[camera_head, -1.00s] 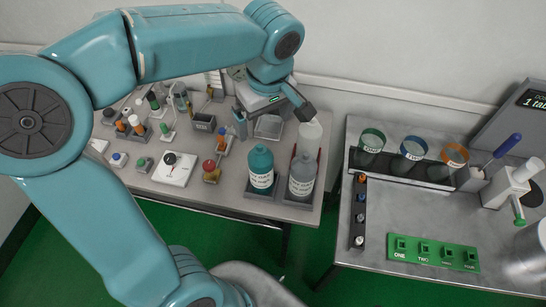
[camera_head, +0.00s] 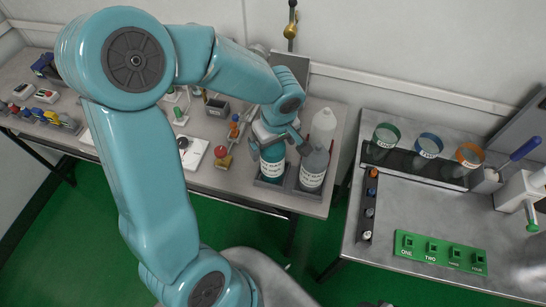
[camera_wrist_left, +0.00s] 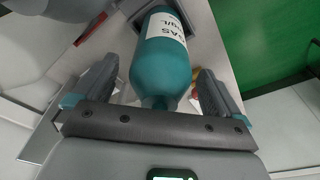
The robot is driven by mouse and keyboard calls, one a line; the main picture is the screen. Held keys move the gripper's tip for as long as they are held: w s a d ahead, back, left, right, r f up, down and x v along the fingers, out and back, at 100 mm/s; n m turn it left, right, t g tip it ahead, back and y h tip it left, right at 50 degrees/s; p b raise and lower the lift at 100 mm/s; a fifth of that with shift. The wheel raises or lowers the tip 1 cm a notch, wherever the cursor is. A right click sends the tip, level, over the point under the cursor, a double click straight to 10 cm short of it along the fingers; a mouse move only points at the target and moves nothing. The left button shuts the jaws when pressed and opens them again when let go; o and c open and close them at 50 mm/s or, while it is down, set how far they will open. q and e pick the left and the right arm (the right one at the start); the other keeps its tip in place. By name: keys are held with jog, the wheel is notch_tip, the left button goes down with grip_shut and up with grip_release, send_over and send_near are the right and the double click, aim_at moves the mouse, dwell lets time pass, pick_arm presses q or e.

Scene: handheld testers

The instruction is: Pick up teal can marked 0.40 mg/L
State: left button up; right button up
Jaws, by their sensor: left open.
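The teal can (camera_head: 272,166) stands upright in a dark square holder near the front right of the left bench, with a white label on its side. In the left wrist view the teal can (camera_wrist_left: 161,62) lies between my two fingers, and its label shows part of "GAS" and "mg/L". The number on it is not readable. My left gripper (camera_head: 280,146) is open at the can's top, with one finger on each side. Its hand hides the can's top in the head view. My right gripper does not show.
A grey bottle (camera_head: 313,168) stands close to the right of the can, with a pale bottle (camera_head: 323,125) behind it. A red-topped item (camera_head: 222,157) is to the left. A gap separates this bench from the right bench (camera_head: 430,206), which holds coloured rings and a green block (camera_head: 440,252).

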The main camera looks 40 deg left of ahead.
pick_arm(q)
jog(key=shift+a+f, duration=0.15)
jog(key=shift+f, duration=0.35)
jog(key=c, duration=1.7)
jog(key=shift+r, duration=0.1)
